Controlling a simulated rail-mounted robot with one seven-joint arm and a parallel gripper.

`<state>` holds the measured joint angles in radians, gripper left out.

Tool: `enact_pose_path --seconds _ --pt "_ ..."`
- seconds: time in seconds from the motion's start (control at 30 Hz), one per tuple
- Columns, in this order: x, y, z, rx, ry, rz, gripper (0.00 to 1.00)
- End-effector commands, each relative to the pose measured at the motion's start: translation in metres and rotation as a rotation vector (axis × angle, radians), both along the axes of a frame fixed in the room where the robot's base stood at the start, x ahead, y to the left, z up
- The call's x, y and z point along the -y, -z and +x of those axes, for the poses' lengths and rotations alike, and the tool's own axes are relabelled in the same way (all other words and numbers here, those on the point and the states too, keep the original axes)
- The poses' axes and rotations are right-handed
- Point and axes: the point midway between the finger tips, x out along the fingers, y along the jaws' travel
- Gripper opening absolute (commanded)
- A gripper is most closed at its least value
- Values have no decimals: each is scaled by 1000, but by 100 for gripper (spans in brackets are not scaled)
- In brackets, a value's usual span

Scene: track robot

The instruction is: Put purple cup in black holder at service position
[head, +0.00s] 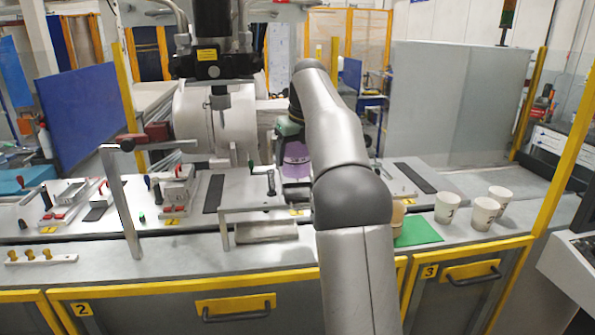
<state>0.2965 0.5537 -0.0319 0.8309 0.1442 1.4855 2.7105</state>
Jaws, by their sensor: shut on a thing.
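The purple cup (297,157) is near the middle of the head view, just left of my arm and above the grey worktop. My gripper (291,140) is at the cup's upper part and shut on it. My forearm and wrist hide the cup's right side and most of the fingers. The cup looks roughly upright. A dark part shows just below the cup, and I cannot tell whether it is the black holder or whether the cup touches it.
White paper cups (447,207) stand at the right, near a green mat (417,231). A metal bracket (122,200) rises at the left front. Clamps and fixtures (173,187) crowd the left worktop. A large grey machine (215,115) stands behind. Yellow posts (567,145) flank the bench.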

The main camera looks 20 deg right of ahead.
Motion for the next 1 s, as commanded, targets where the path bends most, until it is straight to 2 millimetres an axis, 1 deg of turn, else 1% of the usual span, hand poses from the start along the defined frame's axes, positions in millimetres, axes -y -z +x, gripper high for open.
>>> enact_pose_path --seconds 0.03,0.1,0.23,0.47,0.5,0.6,0.67,0.77,1.0 --pt "6 9 8 -3 0 2 44" --pt "12 23 16 -3 0 2 44" --pt "19 40 29 -1 -1 0 44" --pt "26 56 40 -1 -2 0 44" --pt "28 62 43 -2 -1 0 44" --pt "28 78 41 -3 -1 0 44" --pt "27 84 41 -2 -2 0 44" --pt "27 90 41 0 -2 -1 44" --pt "27 90 41 0 -2 -1 44"
